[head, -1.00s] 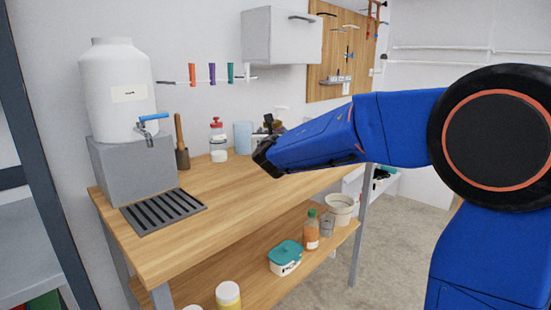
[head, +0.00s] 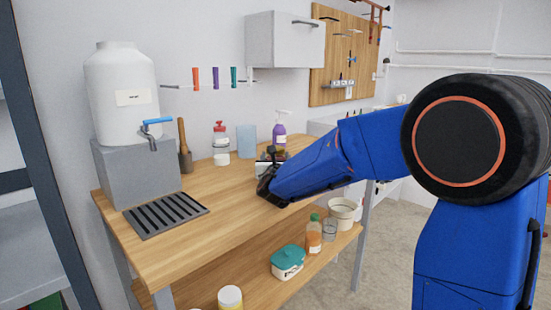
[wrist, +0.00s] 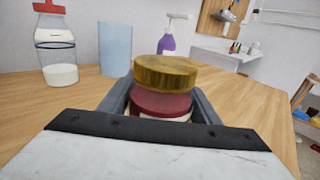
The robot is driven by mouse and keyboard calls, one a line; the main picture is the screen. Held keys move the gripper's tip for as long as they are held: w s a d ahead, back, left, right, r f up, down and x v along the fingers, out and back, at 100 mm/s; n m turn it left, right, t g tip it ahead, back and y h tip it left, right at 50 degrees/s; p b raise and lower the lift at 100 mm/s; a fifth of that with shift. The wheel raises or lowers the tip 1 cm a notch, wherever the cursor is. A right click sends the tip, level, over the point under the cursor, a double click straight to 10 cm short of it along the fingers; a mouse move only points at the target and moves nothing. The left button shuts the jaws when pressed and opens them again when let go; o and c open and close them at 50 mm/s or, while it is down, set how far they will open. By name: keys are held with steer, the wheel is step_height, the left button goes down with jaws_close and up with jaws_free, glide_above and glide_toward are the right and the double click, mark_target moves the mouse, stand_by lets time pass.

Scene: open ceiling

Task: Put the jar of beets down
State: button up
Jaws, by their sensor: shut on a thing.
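The jar of beets (wrist: 165,75) has a gold lid and dark red contents and stands upright in the wrist view. My gripper (wrist: 160,103) is shut on it, with a grey finger on either side. In the head view my gripper (head: 266,180) is low over the wooden worktop (head: 222,190), near its front edge. The jar's lower part is hidden by the gripper, so I cannot tell whether its base touches the worktop.
A red-topped bottle (wrist: 55,50), a pale blue cup (wrist: 115,48) and a purple pump bottle (wrist: 167,40) stand behind the jar. A water dispenser (head: 122,95) and a drain grate (head: 165,213) are at the left. The worktop's middle is clear.

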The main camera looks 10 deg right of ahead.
steer(key=shift+f, duration=0.1)
steer(key=o, duration=1.5)
